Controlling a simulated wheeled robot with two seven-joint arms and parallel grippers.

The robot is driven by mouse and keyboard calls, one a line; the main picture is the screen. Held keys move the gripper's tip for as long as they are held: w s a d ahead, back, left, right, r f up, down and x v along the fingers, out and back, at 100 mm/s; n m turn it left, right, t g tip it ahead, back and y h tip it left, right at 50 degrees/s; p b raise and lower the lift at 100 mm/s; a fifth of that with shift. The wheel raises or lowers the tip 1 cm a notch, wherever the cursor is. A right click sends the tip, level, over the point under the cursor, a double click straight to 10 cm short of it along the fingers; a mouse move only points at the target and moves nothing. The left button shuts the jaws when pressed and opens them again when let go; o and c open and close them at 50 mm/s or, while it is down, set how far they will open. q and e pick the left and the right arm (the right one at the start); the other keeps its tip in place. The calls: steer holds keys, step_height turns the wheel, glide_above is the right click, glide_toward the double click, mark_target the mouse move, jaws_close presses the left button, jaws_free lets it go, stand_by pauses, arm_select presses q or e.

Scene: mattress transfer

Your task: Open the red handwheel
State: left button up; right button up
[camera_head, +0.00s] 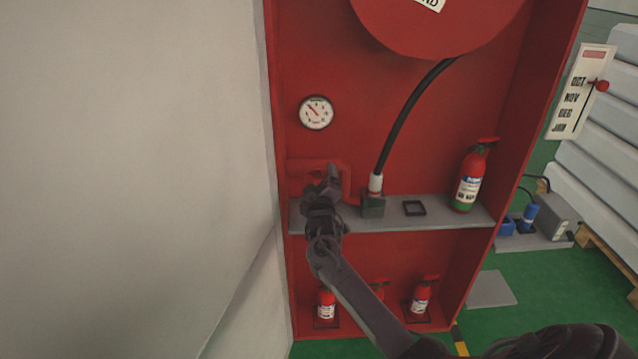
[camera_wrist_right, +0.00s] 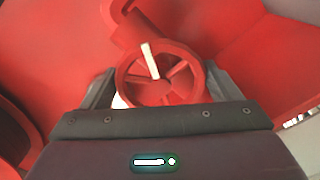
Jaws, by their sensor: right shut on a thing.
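The red handwheel (camera_wrist_right: 180,83) shows in the right wrist view as a spoked ring with a pale bar across its front. It sits between the two fingers of my right gripper (camera_wrist_right: 155,90), which is shut on it. In the head view my right gripper (camera_head: 328,182) reaches into the red cabinet (camera_head: 400,120), below the round gauge (camera_head: 316,112), and hides most of the wheel. My left gripper is not in view.
More extinguishers (camera_head: 420,298) stand on the cabinet floor. A pale wall (camera_head: 130,150) is close on the left. Stacked white mattresses (camera_head: 600,150) are at right.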

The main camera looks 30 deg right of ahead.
steer(key=shift+f, duration=0.1)
stand_by(0.3)
steer(key=o, duration=0.9)
steer(key=shift+c, duration=0.2)
steer(key=b+v, duration=0.1)
steer(key=v, duration=0.7)
steer(key=shift+d, duration=0.1)
